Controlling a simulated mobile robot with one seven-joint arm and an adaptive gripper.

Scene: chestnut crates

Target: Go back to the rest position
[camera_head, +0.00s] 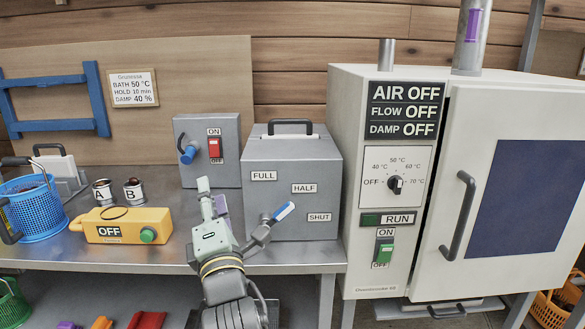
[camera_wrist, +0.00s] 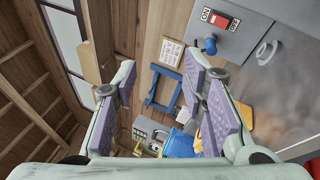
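My gripper (camera_head: 236,207) is raised in front of the bench, before the grey box labelled FULL, HALF and SHUT (camera_head: 262,155). Its two fingers are spread apart. In the wrist view my gripper (camera_wrist: 162,68) shows purple pads facing each other with nothing between them. A lever with a blue and white grip (camera_head: 284,211) on the box points up and right, its grip between the HALF and SHUT labels. One finger overlaps the lever's pivot in the head view; I cannot tell if they touch.
The white cabinet (camera_head: 394,279) stands right, its door closed, its signs reading OFF. A yellow control box (camera_head: 105,226), two small cans (camera_head: 104,194) and a blue basket (camera_head: 35,215) are left. A grey switch box (camera_head: 190,135) stands behind. Colored pieces lie below the bench.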

